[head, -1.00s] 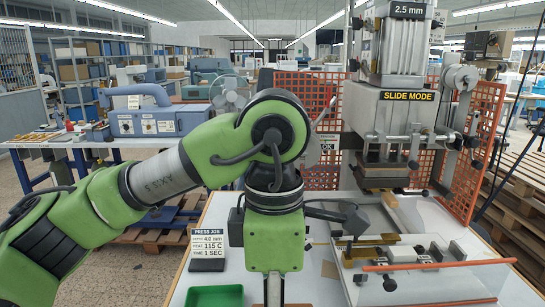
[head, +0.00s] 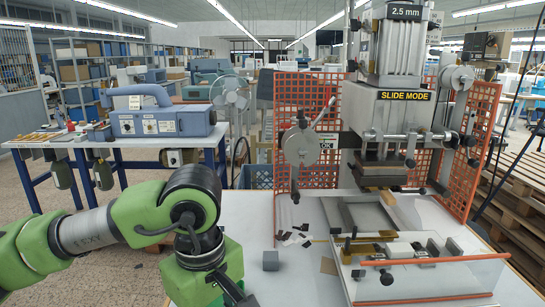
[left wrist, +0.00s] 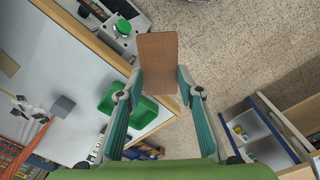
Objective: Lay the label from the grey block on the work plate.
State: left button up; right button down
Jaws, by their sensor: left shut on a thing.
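In the left wrist view my left gripper (left wrist: 158,88) is shut on a flat brown rectangular piece (left wrist: 157,58), which looks like the label. The piece sticks out past the fingertips, held over the floor beyond the table's edge. In the head view my left arm has its wrist at the lower left; its fingers are out of frame. The small grey block (head: 270,260) stands on the white table with a bare top; it also shows in the left wrist view (left wrist: 62,106). The press bed (head: 430,277) is at the right; I cannot single out the work plate surely. My right gripper is not in view.
A green tray (left wrist: 108,97) lies near the table's edge. Small dark scraps (head: 292,238) and a flat brown piece (head: 328,266) lie on the table. The press head (head: 385,115) stands over the bed, and an orange mesh guard (head: 303,93) stands behind.

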pick_arm(q)
jog(key=s+a+f+m, duration=0.4)
jog(key=a+f+m, duration=0.5)
jog(key=shift+s+a+f+m, duration=0.3)
jog(key=shift+s+a+m, duration=0.05)
jog(key=shift+s+m, duration=0.05)
jog(key=shift+w, duration=0.15)
